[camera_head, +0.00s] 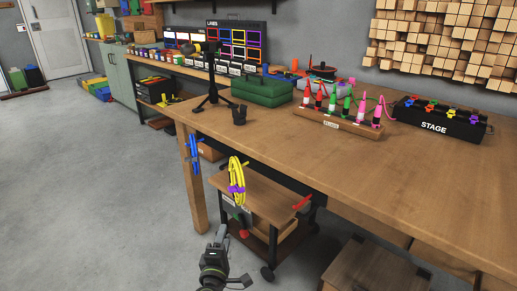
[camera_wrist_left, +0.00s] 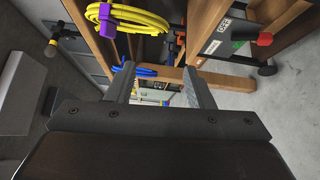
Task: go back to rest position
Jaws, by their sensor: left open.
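My left gripper (camera_head: 215,262) is low at the bottom of the head view, in front of the wooden workbench and below its top. In the left wrist view its two fingers (camera_wrist_left: 158,88) are apart with nothing between them. My right gripper is not in view.
The workbench (camera_head: 400,170) runs to the right, with a wheeled cart (camera_head: 262,195) under it. A blue cable coil (camera_head: 194,152) hangs at its left corner. A small tripod, a green case and a rack of coloured plugs stand on top. Open grey floor lies left.

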